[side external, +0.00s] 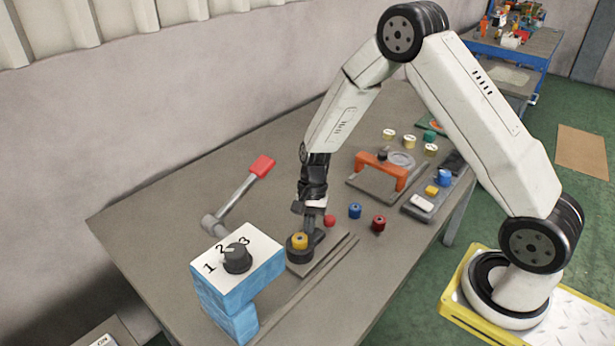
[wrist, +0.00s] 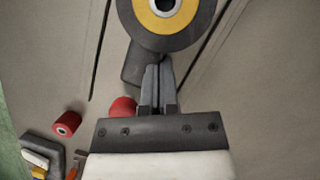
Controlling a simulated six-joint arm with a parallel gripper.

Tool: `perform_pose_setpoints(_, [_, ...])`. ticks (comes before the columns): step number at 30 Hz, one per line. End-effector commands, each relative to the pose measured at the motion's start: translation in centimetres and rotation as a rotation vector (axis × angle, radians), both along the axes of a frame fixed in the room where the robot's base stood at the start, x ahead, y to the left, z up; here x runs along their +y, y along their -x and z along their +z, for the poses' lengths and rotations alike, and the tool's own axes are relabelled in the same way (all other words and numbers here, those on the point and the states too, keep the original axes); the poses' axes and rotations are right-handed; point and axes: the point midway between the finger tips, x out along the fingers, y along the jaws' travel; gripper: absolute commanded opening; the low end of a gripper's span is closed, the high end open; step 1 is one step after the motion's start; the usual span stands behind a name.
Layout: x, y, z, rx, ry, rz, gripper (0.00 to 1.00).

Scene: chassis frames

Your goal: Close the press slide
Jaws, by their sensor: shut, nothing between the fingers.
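The press slide appears to be the low dark unit on the table, with a round dark part carrying a yellow piece (side external: 299,241) and a grey base plate (side external: 325,262) beside it. In the wrist view the yellow ring (wrist: 182,18) with a dark centre sits in a dark disc at the top. A dark arm-like block (wrist: 138,65) extends from under the disc. My gripper (side external: 308,212) is shut and empty, pointing down just behind the yellow piece. In the wrist view its closed fingers (wrist: 158,78) overlap the dark block; whether they touch it I cannot tell.
Blue (side external: 355,210) and red (side external: 378,223) cylinders stand to the right. A blue box with a numbered dial (side external: 237,258) and a red-ended lever (side external: 262,166) are left. An orange-handled plate (side external: 382,168) lies behind.

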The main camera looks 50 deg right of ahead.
Motion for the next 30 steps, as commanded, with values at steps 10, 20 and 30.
perform_pose_setpoints(10, [0.3,0.2,0.0,0.0,0.0,-0.001,0.0])
perform_pose_setpoints(20, [2.4,0.1,0.0,0.0,-0.001,0.003,0.0])
perform_pose_setpoints(30, [4.9,0.2,0.0,0.002,-0.001,-0.001,0.0])
